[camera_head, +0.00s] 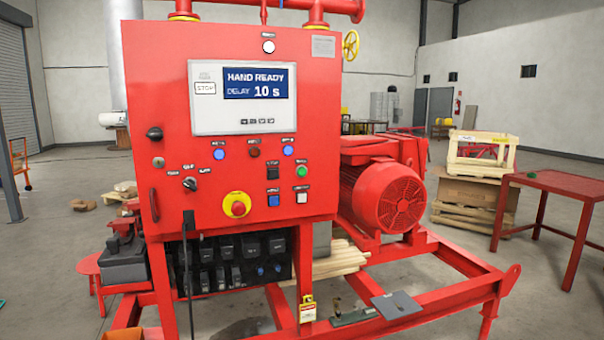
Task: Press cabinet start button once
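The red cabinet (270,125) stands upright in front of me, its panel facing me. Its screen (259,83) reads "HAND READY" and "DELAY 10 s". A round green button (302,172) is at the right of the control rows. The small labels are too blurred to read, so I cannot tell for sure which is the start button. Neither of my grippers is in view.
A red mushroom button on a yellow ring (237,205) sits low on the panel. A selector knob (190,184) is to its left. A red motor (384,195) stands behind right on the red skid frame (440,298). A red table (562,181) is at right.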

